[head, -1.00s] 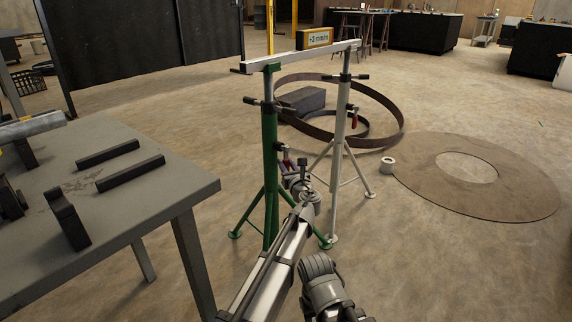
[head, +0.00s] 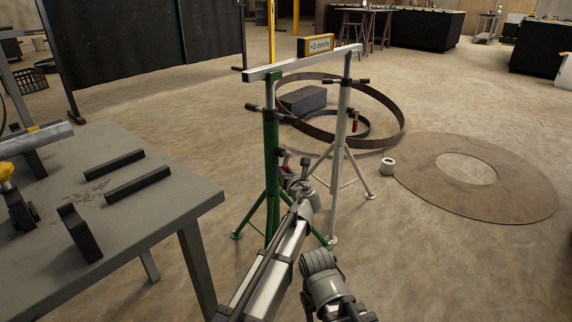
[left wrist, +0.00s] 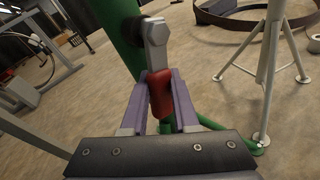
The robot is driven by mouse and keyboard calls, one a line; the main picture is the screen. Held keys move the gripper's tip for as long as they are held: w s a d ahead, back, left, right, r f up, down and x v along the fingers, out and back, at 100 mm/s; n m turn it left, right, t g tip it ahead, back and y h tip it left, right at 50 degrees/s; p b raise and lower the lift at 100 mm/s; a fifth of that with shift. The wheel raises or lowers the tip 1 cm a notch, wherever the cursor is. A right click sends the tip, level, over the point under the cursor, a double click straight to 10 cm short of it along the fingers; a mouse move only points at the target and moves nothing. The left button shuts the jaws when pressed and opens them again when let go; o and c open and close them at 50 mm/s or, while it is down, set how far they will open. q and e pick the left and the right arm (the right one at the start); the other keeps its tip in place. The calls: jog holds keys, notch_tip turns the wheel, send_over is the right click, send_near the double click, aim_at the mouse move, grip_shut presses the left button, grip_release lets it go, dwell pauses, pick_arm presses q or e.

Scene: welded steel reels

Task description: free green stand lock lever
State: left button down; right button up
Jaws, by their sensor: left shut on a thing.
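The green stand (head: 271,155) stands upright on its tripod legs, left of the white stand (head: 341,125). Its lock lever (left wrist: 156,45) is a grey metal arm with a red grip (left wrist: 160,92), pointing down beside the green post in the left wrist view. My left gripper (left wrist: 160,105) is shut on the red grip, with a purple finger on each side. In the head view my left gripper (head: 286,172) is beside the green post, and the lever is mostly hidden there. My right gripper is not in view.
A grey table (head: 165,215) with black bars is close on the left. Rusty rings (head: 392,140) and a flat steel ring (head: 530,190) lie on the floor behind and right.

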pick_arm(q)
jog(key=shift+s+a+r+m+g+p, duration=0.25)
jog(key=shift+m+g+p, duration=0.3)
jog(key=shift+p, duration=0.3)
jog(key=shift+s+a+r+m+g+p, duration=0.15)
jog(key=shift+s+m+g+p, duration=0.25)
jog(key=shift+m+p, duration=0.35)
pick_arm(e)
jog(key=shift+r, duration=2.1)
pick_arm(q)
jog(key=c, duration=0.7)
grip_release()
jog(key=p+v, duration=0.2)
jog(key=v, duration=0.5)
jog(key=shift+s+d+p, duration=0.15)
jog(key=shift+s+p, duration=0.15)
jog(key=shift+p, duration=0.05)
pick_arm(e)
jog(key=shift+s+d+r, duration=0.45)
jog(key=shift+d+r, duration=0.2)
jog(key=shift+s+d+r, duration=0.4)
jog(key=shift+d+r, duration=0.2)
